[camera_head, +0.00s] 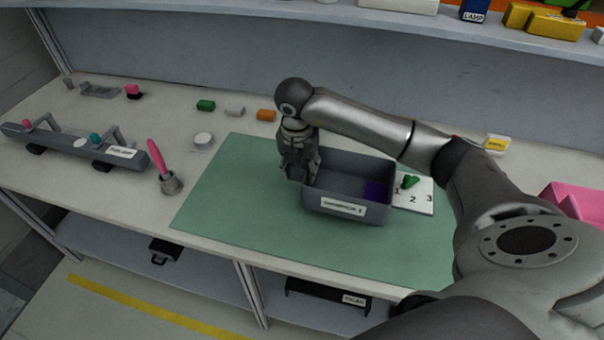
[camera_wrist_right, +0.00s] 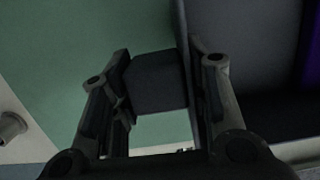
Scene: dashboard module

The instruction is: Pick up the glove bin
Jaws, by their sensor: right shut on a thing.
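The grey bin (camera_head: 347,207), which I take to be the glove bin, sits on the green mat (camera_head: 240,190). It is open at the top, has a white label on its front wall, and holds something purple at its right end. My right gripper (camera_head: 302,175) comes down at the bin's left end and is shut on its left wall. In the right wrist view the fingers (camera_wrist_right: 160,85) are on either side of the bin's wall (camera_wrist_right: 186,60), with a dark block between them. My left gripper is not in view.
A white numbered card (camera_head: 414,200) with a green piece lies right of the bin. A pink bin (camera_head: 578,200) stands at far right. A pink-handled tool in a cup (camera_head: 168,182) and a grey rack (camera_head: 75,147) stand left. The mat left of the bin is clear.

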